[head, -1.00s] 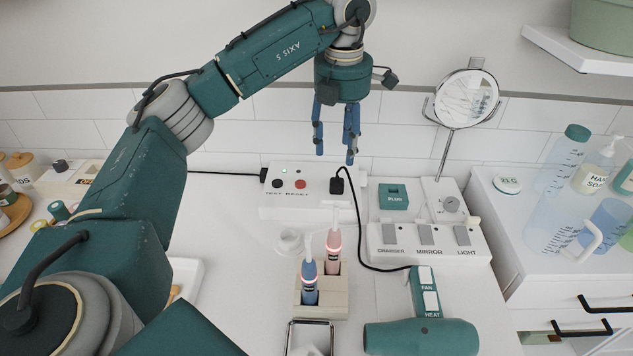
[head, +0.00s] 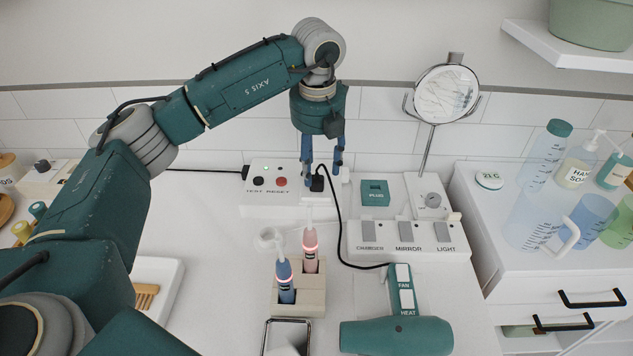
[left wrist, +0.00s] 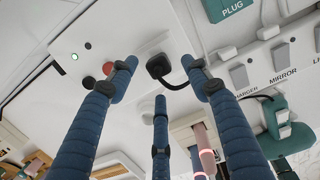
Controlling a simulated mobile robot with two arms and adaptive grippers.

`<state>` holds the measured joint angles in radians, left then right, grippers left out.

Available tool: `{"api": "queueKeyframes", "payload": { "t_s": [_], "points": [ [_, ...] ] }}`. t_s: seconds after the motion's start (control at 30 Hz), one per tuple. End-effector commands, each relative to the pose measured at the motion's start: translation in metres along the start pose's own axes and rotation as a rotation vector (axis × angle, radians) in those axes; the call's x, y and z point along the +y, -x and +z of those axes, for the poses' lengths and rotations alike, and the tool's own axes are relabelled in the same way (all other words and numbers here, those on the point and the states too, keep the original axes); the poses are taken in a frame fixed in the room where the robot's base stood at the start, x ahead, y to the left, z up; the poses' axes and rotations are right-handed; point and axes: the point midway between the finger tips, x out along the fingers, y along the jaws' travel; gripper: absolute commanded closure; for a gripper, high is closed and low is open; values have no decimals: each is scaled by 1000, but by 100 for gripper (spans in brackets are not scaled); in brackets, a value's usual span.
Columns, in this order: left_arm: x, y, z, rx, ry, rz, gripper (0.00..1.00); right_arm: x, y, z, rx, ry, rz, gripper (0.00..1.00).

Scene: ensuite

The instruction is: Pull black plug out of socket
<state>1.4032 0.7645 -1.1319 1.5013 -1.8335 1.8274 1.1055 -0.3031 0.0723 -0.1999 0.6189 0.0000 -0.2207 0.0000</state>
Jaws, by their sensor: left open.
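The black plug (head: 317,183) sits in the white socket box (head: 262,210) with TEST and RESET buttons, at the back of the counter. My right gripper is not in view.
A wooden holder (head: 300,297) with blue and pink toothbrushes stands in front of the socket box. A switch box (head: 408,251), a round mirror (head: 447,94), a green PLUG block (head: 375,193) and a green hair dryer (head: 397,335) are to the right.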

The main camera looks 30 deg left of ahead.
Motion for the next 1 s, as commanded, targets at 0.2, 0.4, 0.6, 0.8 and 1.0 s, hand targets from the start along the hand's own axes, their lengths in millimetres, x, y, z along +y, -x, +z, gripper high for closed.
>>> {"api": "queueKeyframes", "payload": {
  "t_s": [0.2,0.4,0.6,0.8,1.0],
  "points": [
    [3,-32,1,4,-1,3,51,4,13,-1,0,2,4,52],
    [3,-47,2,1,0,2,51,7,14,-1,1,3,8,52],
    [2,-47,2,0,0,1,55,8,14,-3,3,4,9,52],
    [2,-47,2,-1,0,1,95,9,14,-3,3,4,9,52],
    [2,-46,3,-4,0,-1,97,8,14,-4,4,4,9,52]
  ]
}}
